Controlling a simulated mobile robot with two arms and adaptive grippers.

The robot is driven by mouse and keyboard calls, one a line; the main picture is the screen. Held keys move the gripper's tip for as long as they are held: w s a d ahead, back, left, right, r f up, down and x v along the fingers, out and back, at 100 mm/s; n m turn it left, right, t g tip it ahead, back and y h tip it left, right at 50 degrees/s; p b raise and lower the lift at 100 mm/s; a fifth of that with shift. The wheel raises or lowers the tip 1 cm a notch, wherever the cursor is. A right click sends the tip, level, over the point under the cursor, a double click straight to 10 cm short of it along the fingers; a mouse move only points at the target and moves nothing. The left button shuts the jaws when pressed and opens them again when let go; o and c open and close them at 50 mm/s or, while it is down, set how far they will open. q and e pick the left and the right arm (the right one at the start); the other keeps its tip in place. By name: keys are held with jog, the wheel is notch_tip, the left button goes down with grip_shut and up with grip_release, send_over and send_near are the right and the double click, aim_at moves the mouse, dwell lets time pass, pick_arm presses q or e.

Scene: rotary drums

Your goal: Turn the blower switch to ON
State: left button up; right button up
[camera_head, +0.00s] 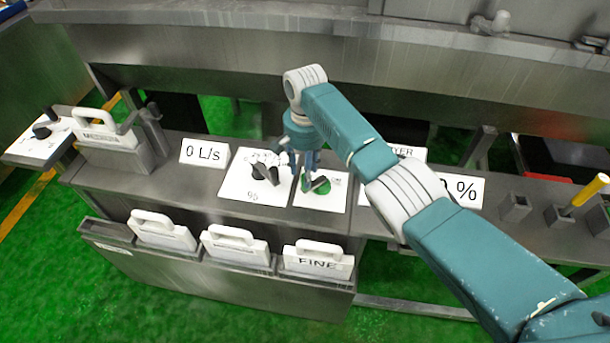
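A switch with a black handle on a round green face (322,187) sits on a white panel (321,202) on the grey console. Printing on the panel is too small to read, so I cannot confirm the blower label. The handle stands tilted. My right gripper (297,174) hangs over the console, just left of and above this switch, with its fingers apart and nothing seen between them. It partly covers the upper left of the panel. I cannot tell whether a finger touches the handle. My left gripper is not in view.
A black dial knob (264,173) on another white panel is close left of my gripper. A "0 L/s" sign (204,153) stands further left. White-handled plates, one marked "FINE" (317,262), hang along the console's front. A yellow-handled tool (588,191) stands at right.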

notch_tip(320, 180, up, 9)
dwell(0.7)
